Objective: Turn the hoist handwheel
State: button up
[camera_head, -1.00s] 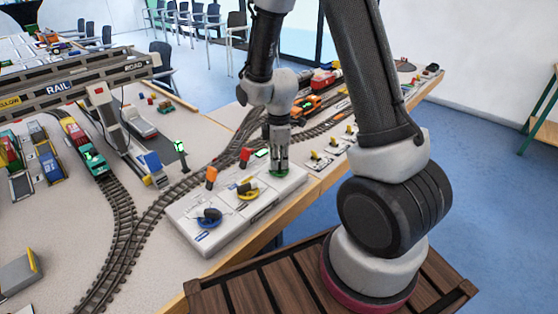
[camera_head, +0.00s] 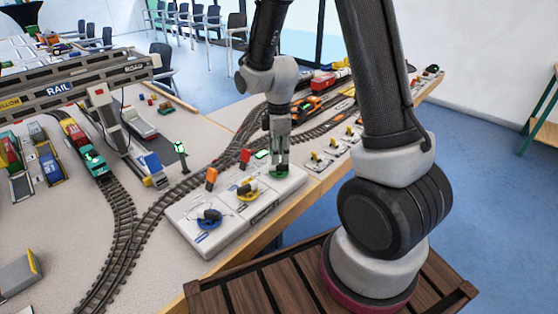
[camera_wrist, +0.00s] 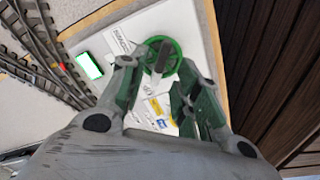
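A pale control box (camera_head: 225,228) on the table carries a blue handwheel (camera_head: 208,224), a yellow handwheel (camera_head: 250,196) and a green handwheel (camera_head: 281,174). I cannot read which one is labelled as the hoist. My gripper (camera_head: 279,166) points down over the green handwheel at the box's far end. In the wrist view, the green handwheel (camera_wrist: 170,47) with its grey crank handle shows beyond and between the fingertips of my gripper (camera_wrist: 158,66). The fingers are apart. I cannot tell whether either touches the wheel.
Rail tracks (camera_head: 122,235) run behind the box. A gantry crane beam (camera_head: 75,84) spans the left. Small switches (camera_head: 320,160) lie right of my gripper.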

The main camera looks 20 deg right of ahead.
notch_tip(320, 180, up, 9)
jog(key=shift+f, duration=0.2)
dwell(1.1)
